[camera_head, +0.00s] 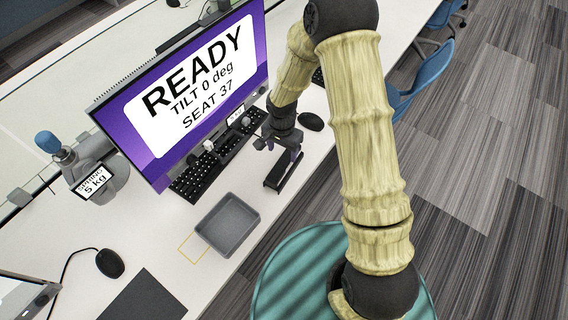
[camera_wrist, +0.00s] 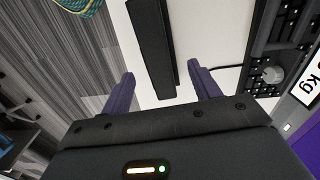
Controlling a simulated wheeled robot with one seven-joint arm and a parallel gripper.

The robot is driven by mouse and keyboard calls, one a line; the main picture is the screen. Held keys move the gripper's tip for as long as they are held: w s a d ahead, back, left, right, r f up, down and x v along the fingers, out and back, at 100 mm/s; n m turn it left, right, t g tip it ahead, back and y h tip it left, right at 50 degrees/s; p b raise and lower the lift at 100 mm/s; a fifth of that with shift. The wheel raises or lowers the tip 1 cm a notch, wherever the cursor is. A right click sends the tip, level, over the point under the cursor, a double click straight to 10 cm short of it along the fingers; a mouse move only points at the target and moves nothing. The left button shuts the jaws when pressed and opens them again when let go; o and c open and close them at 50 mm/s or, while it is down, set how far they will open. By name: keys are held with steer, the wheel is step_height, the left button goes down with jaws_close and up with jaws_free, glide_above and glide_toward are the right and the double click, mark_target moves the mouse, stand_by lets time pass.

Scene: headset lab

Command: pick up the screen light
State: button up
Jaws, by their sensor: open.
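The screen light appears to be the long black bar (camera_head: 284,172) lying on the white desk near its front edge, in front of the keyboard. In the wrist view the bar (camera_wrist: 153,40) runs up from between my fingers and out of the top of the picture. My gripper (camera_head: 282,148) is over the bar's far end. In the wrist view my gripper (camera_wrist: 164,84) is open, with one purple finger on each side of the bar and a gap on both sides. How high the fingertips are above the desk is hard to tell.
A large monitor (camera_head: 190,90) reading READY stands behind the black keyboard (camera_head: 190,183). A mouse (camera_head: 311,121) lies right of my gripper. A grey tray (camera_head: 228,222) sits to the left by a yellow outline (camera_head: 188,249). A teal round surface (camera_head: 290,270) is below the desk edge.

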mark_target(284, 160)
steer(key=shift+f, duration=1.1)
steer(key=shift+d+f+p, duration=0.15)
steer(key=shift+f+p, duration=0.25)
steer(key=shift+f, duration=0.9)
steer(key=shift+d+f+p, duration=0.1)
steer(key=shift+f+p, duration=0.25)
steer(key=shift+f, duration=0.95)
jaws_close()
